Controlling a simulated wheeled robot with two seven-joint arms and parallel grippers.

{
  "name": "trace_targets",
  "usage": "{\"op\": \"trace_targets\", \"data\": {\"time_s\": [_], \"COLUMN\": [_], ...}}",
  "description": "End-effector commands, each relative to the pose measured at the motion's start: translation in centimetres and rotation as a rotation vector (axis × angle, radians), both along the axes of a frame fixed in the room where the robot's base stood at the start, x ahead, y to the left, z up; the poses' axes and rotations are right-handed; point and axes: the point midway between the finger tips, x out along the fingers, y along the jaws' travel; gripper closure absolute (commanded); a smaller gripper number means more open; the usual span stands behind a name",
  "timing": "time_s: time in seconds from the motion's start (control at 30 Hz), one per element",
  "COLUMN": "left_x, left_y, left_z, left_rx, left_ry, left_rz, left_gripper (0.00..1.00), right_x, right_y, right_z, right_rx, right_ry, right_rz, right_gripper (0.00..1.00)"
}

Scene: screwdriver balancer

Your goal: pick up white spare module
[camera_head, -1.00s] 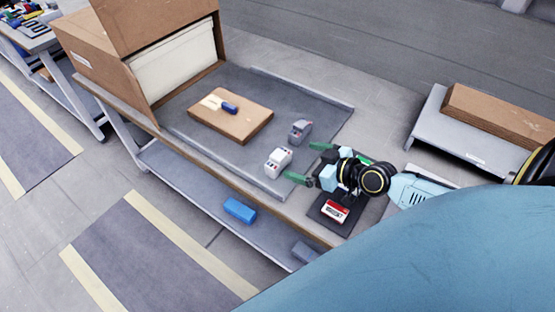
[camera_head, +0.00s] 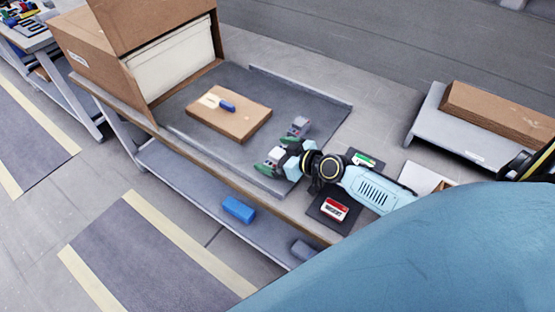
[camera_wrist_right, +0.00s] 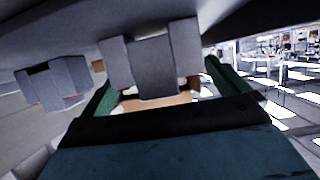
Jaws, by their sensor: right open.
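The white spare module (camera_head: 275,155) stands on the grey tray on the bench, mostly hidden by my right gripper in the head view. My right gripper (camera_head: 278,157) is open, with its green-tipped fingers on either side of the module. In the right wrist view a block-shaped module (camera_wrist_right: 155,68), shaded grey, shows between the green fingers of the right gripper (camera_wrist_right: 157,95). Contact cannot be told. A darker grey module (camera_head: 299,126) stands just beyond the upper finger, and a second block (camera_wrist_right: 55,83) shows at left in the wrist view. My left gripper is not in view.
A brown board (camera_head: 230,122) with a blue-handled screwdriver (camera_head: 226,105) lies on the grey tray (camera_head: 325,100). A cardboard box (camera_head: 105,65) stands at the left end. A dark pad with a red-and-white label (camera_head: 334,208) lies near the bench's front edge. A blue item (camera_head: 239,209) is on the lower shelf.

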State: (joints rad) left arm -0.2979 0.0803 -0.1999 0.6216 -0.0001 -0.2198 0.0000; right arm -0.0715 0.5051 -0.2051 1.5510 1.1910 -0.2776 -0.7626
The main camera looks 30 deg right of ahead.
Motion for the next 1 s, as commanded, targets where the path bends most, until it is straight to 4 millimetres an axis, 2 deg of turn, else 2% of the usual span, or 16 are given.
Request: {"op": "trace_targets", "data": {"time_s": [0.07,0.43,0.73,0.87,1.0], "left_x": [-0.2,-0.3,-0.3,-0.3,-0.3], "left_y": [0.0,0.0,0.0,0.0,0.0], "left_z": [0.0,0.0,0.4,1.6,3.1], "left_rx": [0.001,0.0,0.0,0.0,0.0], "left_ry": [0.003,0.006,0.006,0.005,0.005], "left_rz": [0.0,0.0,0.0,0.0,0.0], "left_gripper": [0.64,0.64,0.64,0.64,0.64], "right_x": [0.0,0.0,0.0,0.0,0.0], "right_y": [0.0,0.0,0.0,0.0,0.0], "right_z": [0.0,0.1,0.7,2.7,5.8], "right_rx": [0.0,0.001,0.002,0.0,0.001], "right_ry": [0.0,-0.001,-0.002,-0.004,-0.005], "right_rz": [0.0,0.0,0.0,-0.001,-0.001], "right_gripper": [0.0,0.47,0.48,0.48,0.48]}}
